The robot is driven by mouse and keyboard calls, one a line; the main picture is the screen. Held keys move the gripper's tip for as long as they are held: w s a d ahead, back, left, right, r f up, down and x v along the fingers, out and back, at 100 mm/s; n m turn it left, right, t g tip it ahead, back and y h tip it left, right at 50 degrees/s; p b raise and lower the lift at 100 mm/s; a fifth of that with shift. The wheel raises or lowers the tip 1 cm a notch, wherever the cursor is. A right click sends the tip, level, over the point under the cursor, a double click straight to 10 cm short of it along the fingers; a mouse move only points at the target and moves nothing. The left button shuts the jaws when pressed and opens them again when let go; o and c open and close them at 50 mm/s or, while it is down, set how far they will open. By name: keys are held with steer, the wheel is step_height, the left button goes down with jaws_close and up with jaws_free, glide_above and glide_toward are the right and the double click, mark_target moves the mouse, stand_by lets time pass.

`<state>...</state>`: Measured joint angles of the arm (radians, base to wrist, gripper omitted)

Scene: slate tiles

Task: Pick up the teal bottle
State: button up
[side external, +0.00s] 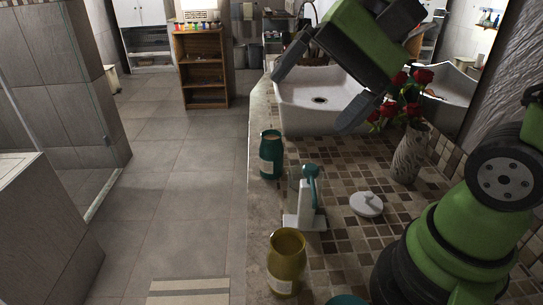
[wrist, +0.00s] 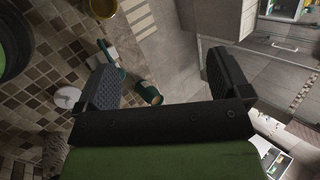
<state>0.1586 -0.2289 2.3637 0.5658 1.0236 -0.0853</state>
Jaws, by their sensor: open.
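The teal bottle (side external: 271,143) stands upright on the tiled counter near its left edge, with a pale label and an open top. It also shows in the wrist view (wrist: 147,93), next to the left finger and between the two fingers in the picture. My gripper (side external: 322,88) is open and empty, above and to the right of the bottle in the side view, over the sink area. Its two fingers are spread wide in the wrist view (wrist: 163,82). The fingers do not touch the bottle.
A teal-and-white upright object (side external: 305,215) and a yellow jar (side external: 286,263) stand nearer the side camera. A white lidded dish (side external: 367,205), a vase of red roses (side external: 409,155) and a sink (side external: 300,110) are close by. Open floor lies left of the counter.

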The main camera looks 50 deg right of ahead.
steer(key=w+d+f+m+t+y, duration=0.2)
steer(key=w+f+m+y, duration=0.15)
steer(key=w+m, duration=0.5)
steer(key=m+t+h, duration=0.5)
steer(key=m+t, duration=0.1)
steer(key=m, duration=0.8)
glide_above(282, 149)
steer(key=shift+n, duration=0.25)
steer(key=f, duration=1.4)
steer(key=shift+a, duration=0.3)
steer(key=f, duration=0.2)
steer(key=d+f+h, duration=0.1)
steer(key=shift+f+m, duration=0.4)
steer(key=shift+a+f, duration=0.1)
steer(key=shift+f, duration=0.8)
step_height(282, 149, down, 3)
steer(key=shift+r, duration=0.2)
steer(key=shift+x, duration=1.4)
steer(key=shift+w+r, duration=0.1)
steer(key=shift+r, duration=0.1)
steer(key=shift+c, duration=0.4)
